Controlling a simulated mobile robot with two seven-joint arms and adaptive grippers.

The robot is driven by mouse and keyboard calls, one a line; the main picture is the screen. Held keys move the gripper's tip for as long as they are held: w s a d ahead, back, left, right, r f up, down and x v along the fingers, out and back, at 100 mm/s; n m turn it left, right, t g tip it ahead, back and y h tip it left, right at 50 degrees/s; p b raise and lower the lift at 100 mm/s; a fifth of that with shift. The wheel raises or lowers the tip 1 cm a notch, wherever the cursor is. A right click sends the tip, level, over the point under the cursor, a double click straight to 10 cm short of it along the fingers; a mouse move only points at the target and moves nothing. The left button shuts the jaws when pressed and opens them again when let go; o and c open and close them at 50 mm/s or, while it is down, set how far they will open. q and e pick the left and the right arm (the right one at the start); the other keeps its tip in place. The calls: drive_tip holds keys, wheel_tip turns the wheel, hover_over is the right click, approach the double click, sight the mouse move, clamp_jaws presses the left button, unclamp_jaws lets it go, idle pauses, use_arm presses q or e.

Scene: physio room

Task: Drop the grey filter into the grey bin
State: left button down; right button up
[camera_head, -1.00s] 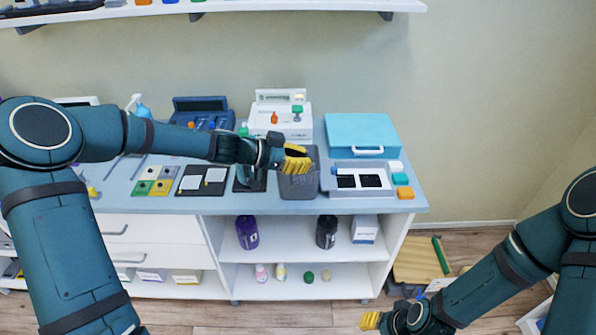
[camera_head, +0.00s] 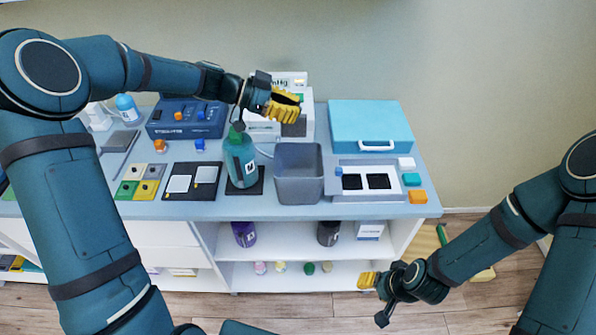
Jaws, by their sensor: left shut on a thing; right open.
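The grey bin (camera_head: 300,189) stands open at the counter's front, between the green bottle and the grey tray. My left gripper (camera_head: 287,103), with yellow fingers, is above and behind the bin, in front of the white machine. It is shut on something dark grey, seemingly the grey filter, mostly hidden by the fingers. I cannot make out its shape. The bin's visible inside looks empty. My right gripper (camera_head: 367,280) is open and empty, low in front of the shelves at the lower right.
A green bottle (camera_head: 240,160) stands left of the bin. The grey tray (camera_head: 368,197) with two black pads is to its right. A blue case (camera_head: 371,128) and the white machine (camera_head: 307,103) stand behind. Small coloured blocks sit at the counter's right end.

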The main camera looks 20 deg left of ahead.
sight(292, 136)
use_arm(q)
drive_tip(key=shift+f+b, duration=0.45)
drive_tip(key=shift+f, duration=2.05)
drive_tip(key=c, duration=1)
unclamp_jaws()
drive_tip(key=shift+a, duration=0.1)
drive_tip(key=v, duration=1.2)
drive_tip(key=shift+f, duration=0.1)
drive_tip(key=shift+s, duration=0.1)
